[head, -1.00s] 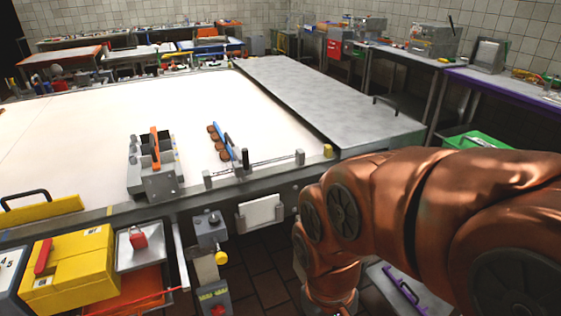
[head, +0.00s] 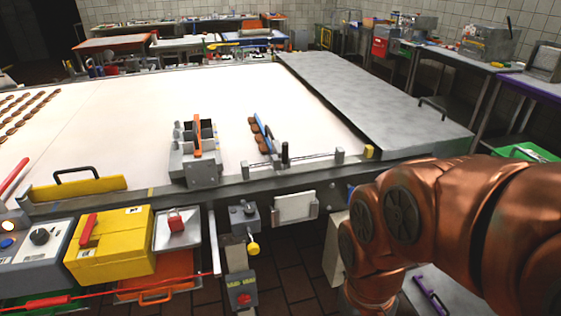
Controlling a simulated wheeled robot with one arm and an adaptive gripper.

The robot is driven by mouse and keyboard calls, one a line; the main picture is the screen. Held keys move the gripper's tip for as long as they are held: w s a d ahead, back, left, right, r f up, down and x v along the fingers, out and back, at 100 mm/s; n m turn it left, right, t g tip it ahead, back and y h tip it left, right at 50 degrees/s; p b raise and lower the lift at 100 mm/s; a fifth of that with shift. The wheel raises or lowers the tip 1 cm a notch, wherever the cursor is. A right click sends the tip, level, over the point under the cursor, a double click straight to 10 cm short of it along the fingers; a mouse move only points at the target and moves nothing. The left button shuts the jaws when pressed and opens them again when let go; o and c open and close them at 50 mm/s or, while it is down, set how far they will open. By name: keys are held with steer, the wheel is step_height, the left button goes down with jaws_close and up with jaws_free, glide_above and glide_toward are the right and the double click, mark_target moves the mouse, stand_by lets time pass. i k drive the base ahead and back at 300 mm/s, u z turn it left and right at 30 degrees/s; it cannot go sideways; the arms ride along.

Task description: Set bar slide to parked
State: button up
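The bar slide appears to be the blue bar (head: 263,127) on the white belt, with an upright black handle (head: 285,153) at its near end. The handle stands at a thin rail (head: 311,159) along the belt's front edge, between a left end post (head: 246,170) and a right end post (head: 339,156), nearer the left one. Several brown round biscuits (head: 256,135) lie against the bar's left side. No label marking a parked position can be read. My copper arm fills the lower right. My gripper is not in view.
A grey metal hopper (head: 202,172) with an orange handle stands left of the bar. A grey cover plate (head: 370,95) lies right of the belt. A yellow box (head: 110,245), a lever box (head: 244,217) and a white panel (head: 295,206) sit along the front.

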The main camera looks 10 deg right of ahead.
mark_target(284, 162)
steer(key=u, duration=0.75)
steer(key=k, duration=0.45)
steer(key=u, duration=0.6)
